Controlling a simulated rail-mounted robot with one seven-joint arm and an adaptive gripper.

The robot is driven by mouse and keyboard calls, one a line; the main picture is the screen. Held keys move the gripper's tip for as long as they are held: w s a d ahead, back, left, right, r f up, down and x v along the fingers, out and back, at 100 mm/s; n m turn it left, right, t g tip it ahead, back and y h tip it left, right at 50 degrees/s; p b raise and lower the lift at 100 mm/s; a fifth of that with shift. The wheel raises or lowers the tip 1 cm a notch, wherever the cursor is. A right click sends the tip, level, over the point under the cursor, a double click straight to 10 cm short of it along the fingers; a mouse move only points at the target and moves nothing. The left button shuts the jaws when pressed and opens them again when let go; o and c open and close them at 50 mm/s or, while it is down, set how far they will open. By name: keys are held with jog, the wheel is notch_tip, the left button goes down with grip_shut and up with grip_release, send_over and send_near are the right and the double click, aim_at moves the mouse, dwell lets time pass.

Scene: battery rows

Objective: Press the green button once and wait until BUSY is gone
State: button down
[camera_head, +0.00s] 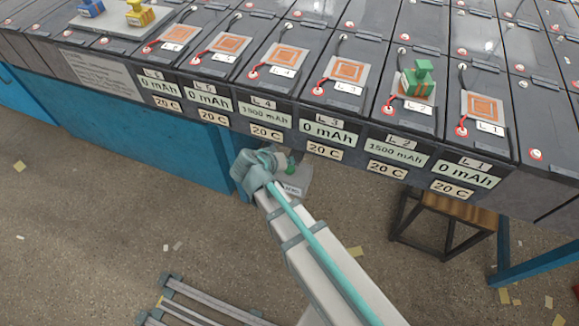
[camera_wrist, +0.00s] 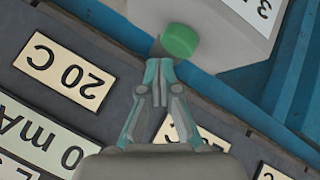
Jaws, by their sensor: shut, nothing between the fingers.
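The green button (camera_wrist: 181,41) sticks out from a light grey box (camera_wrist: 228,40) in the wrist view. In the head view the button (camera_head: 290,168) and box (camera_head: 300,180) show below the battery shelf edge, partly hidden by my gripper. My gripper (camera_wrist: 159,66) is shut and empty, its fingertips at the lower left of the button. I cannot tell whether they touch it. A display with the word BUSY is not readable in either view. The box carries a white label, only partly seen, with a "3" on it.
Batteries stand in rows above. A green block (camera_head: 418,80) sits on L2. Blue (camera_head: 90,8) and yellow (camera_head: 139,13) blocks are at upper left. A stool (camera_head: 447,215) stands below right.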

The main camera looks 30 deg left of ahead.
jog(key=shift+f, duration=0.1)
jog(key=shift+f+b, duration=0.35)
jog(key=shift+b, duration=0.25)
jog(key=shift+f+b, duration=0.4)
jog(key=shift+f, duration=0.05)
dwell(0.6)
jog(key=shift+r, duration=0.1)
dwell(0.3)
jog(key=shift+r+p, duration=0.3)
jog(key=shift+r, duration=0.5)
jog(key=shift+r+p, duration=1.15)
jog(key=shift+r, duration=1.35)
jog(key=shift+d+f, duration=0.1)
